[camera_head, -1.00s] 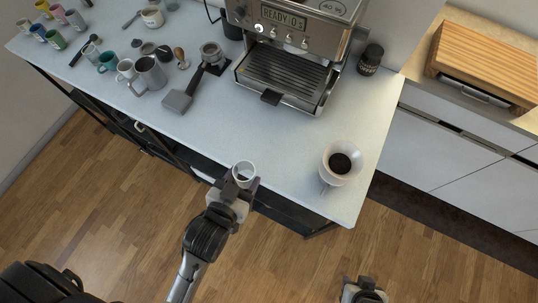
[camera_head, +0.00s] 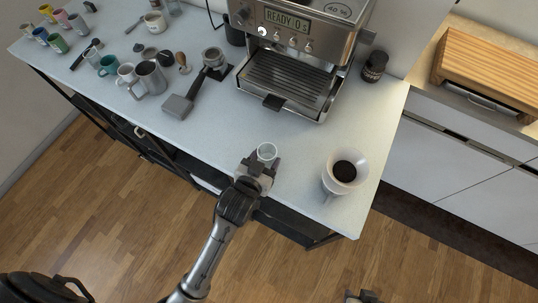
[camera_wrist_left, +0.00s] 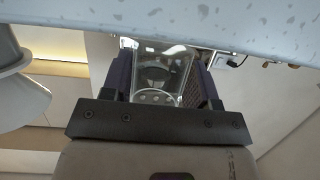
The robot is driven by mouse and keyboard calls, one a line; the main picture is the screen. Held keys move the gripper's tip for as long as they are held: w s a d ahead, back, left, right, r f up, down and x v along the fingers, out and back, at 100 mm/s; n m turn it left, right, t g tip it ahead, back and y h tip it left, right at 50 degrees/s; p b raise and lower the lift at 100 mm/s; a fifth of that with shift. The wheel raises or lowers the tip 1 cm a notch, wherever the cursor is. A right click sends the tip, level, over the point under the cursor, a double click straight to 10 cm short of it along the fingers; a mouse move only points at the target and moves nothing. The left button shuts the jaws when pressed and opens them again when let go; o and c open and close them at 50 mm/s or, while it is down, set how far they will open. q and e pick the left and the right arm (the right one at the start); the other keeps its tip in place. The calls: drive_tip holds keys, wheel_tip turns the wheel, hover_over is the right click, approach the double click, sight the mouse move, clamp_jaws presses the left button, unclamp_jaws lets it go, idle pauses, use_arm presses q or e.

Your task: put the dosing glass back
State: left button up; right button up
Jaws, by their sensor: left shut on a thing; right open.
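My left gripper (camera_head: 262,164) is shut on the small clear dosing glass (camera_head: 267,151) near the front edge of the counter. The glass looks upright and empty in the head view. In the left wrist view the glass (camera_wrist_left: 160,75) sits between the dark finger pads. I cannot tell whether its base touches the counter. My right gripper (camera_head: 362,297) is open at the bottom edge of the head view, mostly cut off and away from the counter.
A white dripper (camera_head: 334,184) with dark contents stands right of the glass. The espresso machine (camera_head: 298,70) is behind, with a portafilter (camera_head: 180,106) to its left. Mugs and a metal pitcher (camera_head: 149,78) crowd the left. The counter (camera_head: 225,130) between portafilter and glass is clear.

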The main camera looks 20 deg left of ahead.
sight(269, 157)
use_arm(q)
drive_tip(key=shift+w+f+b, duration=0.15)
drive_tip(key=shift+w+f, duration=0.3)
drive_tip(key=shift+w, duration=0.2)
drive_tip(key=shift+w+f+b, duration=0.15)
drive_tip(key=shift+w+f, duration=0.3)
drive_tip(key=shift+w, duration=0.15)
drive_tip(key=shift+f, duration=0.15)
drive_tip(key=o, duration=1)
drive_tip(key=shift+s, duration=0.15)
drive_tip(key=p+v, duration=0.1)
drive_tip(key=v, duration=1.1)
drive_tip(key=shift+d+p, duration=0.1)
drive_tip(key=shift+p, duration=0.2)
